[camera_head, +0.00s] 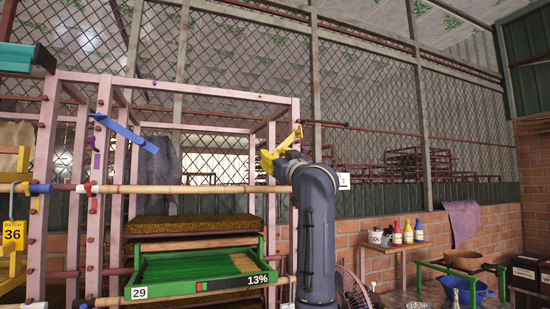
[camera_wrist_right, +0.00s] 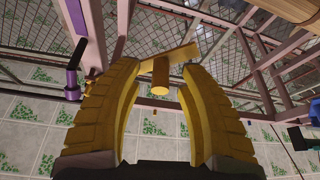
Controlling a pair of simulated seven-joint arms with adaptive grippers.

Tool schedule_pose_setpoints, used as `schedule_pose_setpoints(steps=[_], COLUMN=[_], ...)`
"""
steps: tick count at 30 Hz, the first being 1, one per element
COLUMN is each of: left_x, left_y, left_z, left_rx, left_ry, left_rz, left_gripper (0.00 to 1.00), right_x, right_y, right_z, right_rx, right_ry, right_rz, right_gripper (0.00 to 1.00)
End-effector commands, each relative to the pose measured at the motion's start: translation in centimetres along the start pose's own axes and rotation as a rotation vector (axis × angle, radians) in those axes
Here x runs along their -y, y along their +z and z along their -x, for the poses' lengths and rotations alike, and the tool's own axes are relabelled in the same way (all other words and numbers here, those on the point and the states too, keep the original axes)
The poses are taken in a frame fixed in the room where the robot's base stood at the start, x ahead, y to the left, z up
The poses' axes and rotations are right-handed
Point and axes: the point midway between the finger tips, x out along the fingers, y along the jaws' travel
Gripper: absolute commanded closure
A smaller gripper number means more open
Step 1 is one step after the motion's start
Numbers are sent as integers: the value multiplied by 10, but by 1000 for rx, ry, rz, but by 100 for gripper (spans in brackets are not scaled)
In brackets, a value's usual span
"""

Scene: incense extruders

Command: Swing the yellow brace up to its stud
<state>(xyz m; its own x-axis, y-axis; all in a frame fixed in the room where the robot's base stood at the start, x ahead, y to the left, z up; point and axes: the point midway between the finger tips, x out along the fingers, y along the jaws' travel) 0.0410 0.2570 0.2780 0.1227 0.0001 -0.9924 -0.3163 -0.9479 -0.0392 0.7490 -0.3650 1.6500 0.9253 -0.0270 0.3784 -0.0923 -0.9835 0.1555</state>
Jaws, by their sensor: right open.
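The yellow brace shows in the right wrist view as a flat bar (camera_wrist_right: 182,54) with a round peg (camera_wrist_right: 160,76) pointing toward me. My right gripper (camera_wrist_right: 158,80) is open, with one yellow finger on each side of the peg; I cannot tell whether either touches it. In the head view, my right gripper (camera_head: 279,152) is up at the right front post of the pink rack. The yellow brace and fingers are hard to tell apart there. I cannot pick out the brace's stud with certainty. My left gripper is not in view.
A blue brace (camera_head: 128,133) slants down to the right from the rack's left post. A bamboo pole (camera_head: 200,189) crosses the front. Below it sits a green tray (camera_head: 160,289) labelled 29. A yellow tag (camera_head: 13,235) reading 36 hangs left. Bottles (camera_head: 408,232) stand far right.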

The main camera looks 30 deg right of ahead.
Motion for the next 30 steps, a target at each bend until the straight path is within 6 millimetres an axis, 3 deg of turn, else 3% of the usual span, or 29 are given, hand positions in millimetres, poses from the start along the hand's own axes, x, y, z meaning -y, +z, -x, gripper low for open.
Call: schedule_pose_setpoints(steps=[11, 21, 30], left_x=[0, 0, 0], left_y=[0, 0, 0], left_z=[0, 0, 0], left_rx=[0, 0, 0], left_ry=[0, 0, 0], left_rz=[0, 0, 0], left_gripper=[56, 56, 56], right_x=[0, 0, 0], right_y=[0, 0, 0], right_z=[-2, -2, -1], right_rx=[0, 0, 0], right_ry=[0, 0, 0], right_rz=[0, 0, 0], right_gripper=[60, 100, 100])
